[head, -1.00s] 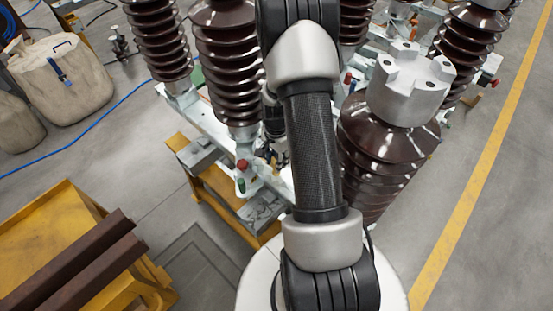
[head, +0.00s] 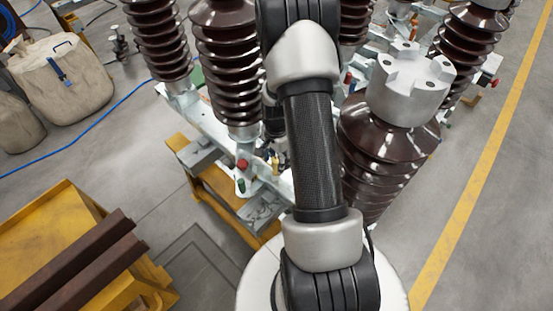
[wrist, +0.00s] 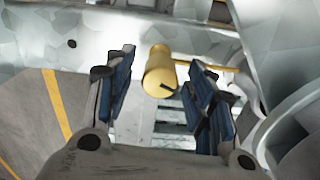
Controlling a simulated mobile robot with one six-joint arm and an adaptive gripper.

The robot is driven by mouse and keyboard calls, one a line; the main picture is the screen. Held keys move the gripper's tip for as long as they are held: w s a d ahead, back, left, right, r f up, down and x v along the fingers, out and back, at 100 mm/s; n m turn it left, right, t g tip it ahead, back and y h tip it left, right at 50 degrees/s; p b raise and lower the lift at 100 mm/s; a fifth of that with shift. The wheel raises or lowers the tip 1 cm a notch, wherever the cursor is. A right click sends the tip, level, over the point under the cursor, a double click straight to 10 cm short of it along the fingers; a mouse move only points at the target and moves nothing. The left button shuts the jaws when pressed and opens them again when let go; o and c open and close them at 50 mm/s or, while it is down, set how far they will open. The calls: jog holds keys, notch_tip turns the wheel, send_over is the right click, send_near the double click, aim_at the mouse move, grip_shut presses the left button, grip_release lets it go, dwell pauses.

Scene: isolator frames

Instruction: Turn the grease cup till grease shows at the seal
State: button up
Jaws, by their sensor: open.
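A brass grease cup (wrist: 158,74) shows in the wrist view, a short cylinder with a thin brass pipe running to the right behind it. My gripper (wrist: 162,72) is open, with a blue-padded finger on each side of the cup and a visible gap to each. From this angle I cannot tell how deep the cup lies between the fingers. In the head view a small brass piece (head: 275,165), apparently the cup, shows beside the white frame beam; my gripper is mostly hidden by my arm there. No seal or grease can be made out.
Brown ribbed insulators (head: 228,60) stand close around my arm on a white frame (head: 205,118). A red-capped part (head: 242,164) is left of the brass piece. A yellow cart (head: 60,220) with brown bars stands lower left. Open floor lies right, beyond the yellow line (head: 480,160).

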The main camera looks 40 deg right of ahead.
aim_at(276, 159)
notch_tip(276, 159, up, 12)
dwell(0.6)
dwell(0.5)
